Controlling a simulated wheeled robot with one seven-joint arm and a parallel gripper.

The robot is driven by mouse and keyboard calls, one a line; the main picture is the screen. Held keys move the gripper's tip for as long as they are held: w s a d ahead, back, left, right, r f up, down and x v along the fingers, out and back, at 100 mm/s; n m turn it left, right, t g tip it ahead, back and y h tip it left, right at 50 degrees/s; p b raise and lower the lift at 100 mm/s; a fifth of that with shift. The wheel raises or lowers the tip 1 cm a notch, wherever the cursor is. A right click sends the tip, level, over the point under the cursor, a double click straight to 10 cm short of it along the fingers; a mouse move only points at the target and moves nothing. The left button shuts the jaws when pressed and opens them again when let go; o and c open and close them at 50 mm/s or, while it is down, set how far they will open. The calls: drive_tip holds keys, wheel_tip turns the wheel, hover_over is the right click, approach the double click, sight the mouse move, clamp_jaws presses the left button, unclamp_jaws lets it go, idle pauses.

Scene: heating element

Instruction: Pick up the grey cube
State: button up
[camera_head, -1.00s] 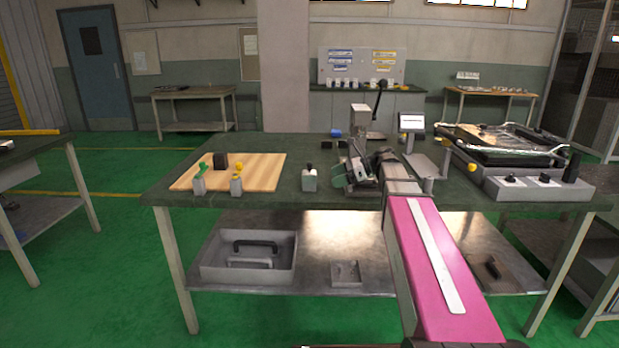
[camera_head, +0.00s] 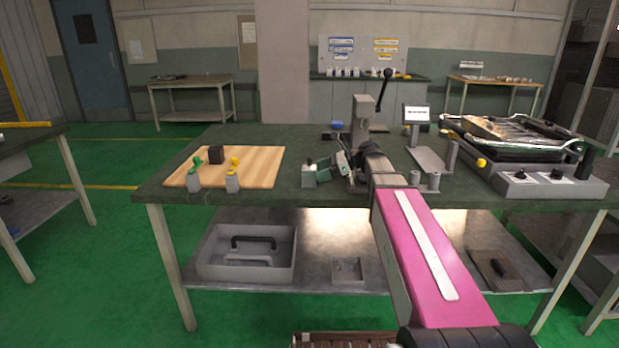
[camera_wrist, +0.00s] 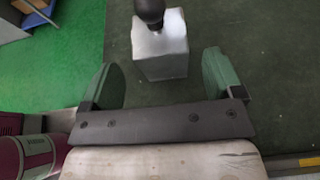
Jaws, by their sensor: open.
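The grey cube (camera_wrist: 160,55) stands on the dark green tabletop, with a black knob on its top. In the head view the grey cube (camera_head: 309,178) is near the table's front edge, left of my gripper. My gripper (camera_wrist: 160,75) is open, its two green fingers spread on either side of the cube's near part in the wrist view. In the head view my gripper (camera_head: 325,170) is right beside the cube. I cannot tell whether a finger touches it.
A wooden board (camera_head: 262,168) on the left holds a black block (camera_head: 216,154) and small grey cubes with green and yellow knobs. A lever press (camera_head: 362,122) stands behind my gripper. A heating unit (camera_head: 555,186) is at the right. Tabletop between board and cube is clear.

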sight(309, 174)
drive_tip(key=x, duration=0.5)
drive_tip(key=shift+w, duration=0.15)
drive_tip(key=c, duration=1.3)
